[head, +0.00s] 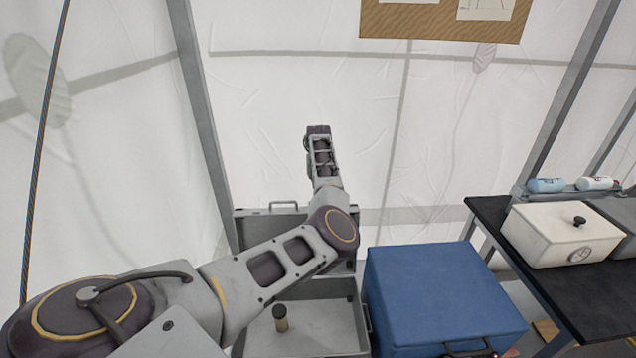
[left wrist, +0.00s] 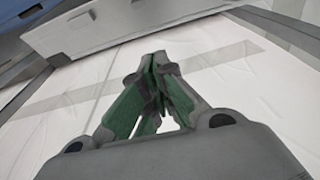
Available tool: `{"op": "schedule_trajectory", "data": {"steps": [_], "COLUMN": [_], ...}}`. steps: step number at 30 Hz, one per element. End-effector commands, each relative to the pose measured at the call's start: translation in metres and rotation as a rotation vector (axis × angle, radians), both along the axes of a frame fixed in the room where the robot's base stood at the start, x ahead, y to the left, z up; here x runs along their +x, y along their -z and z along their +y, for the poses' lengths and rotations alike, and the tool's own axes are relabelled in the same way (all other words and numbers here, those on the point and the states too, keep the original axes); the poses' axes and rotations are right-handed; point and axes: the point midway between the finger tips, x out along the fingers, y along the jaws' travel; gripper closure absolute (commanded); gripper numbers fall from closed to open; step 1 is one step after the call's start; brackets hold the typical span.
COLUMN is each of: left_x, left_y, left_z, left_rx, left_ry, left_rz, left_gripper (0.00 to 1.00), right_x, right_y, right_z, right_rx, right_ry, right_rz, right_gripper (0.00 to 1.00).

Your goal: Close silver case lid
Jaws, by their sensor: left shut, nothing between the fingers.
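The silver case (head: 353,318) stands low in front of me with its lid (head: 268,222) raised upright at the back. My left arm crosses in front of the case and hides part of the lid and interior. A small dark cylinder with a tan top (head: 280,318) stands inside the case. My left gripper (head: 318,131) is above and beyond the lid's upper edge, shut and empty. In the left wrist view its green-padded fingers (left wrist: 156,62) meet, apart from a grey panel (left wrist: 130,28) that looks like the lid. My right gripper is not in view.
A blue case (head: 440,290) stands right beside the silver case. A black table (head: 490,210) at the right holds a cream box with a black knob (head: 560,235) and bottles (head: 546,185). White tent walls and grey poles (head: 203,110) stand close behind.

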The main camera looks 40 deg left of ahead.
Motion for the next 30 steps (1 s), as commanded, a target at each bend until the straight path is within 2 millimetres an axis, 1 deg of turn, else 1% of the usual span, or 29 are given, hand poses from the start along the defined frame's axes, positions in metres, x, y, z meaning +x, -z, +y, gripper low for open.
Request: {"op": "schedule_trajectory", "data": {"steps": [1,2,10,24,30], "left_x": [0.000,0.000,-0.007,-0.026,-0.030], "left_y": [0.005,0.005,0.002,-0.002,-0.003], "left_z": [0.000,0.000,-0.007,-0.022,-0.025], "left_rx": [-0.001,-0.001,-0.002,-0.002,-0.001], "left_ry": [0.000,0.000,-0.001,-0.001,-0.002], "left_rz": [0.002,0.000,-0.001,0.000,-0.001], "left_gripper": [1.00,1.00,1.00,1.00,1.00], "right_x": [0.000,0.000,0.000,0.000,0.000], "right_y": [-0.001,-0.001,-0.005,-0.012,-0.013], "right_z": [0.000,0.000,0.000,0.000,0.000], "right_rx": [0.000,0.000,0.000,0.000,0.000], "right_ry": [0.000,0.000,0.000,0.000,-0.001], "right_rz": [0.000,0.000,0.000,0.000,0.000], "right_gripper": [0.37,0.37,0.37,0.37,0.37]}}
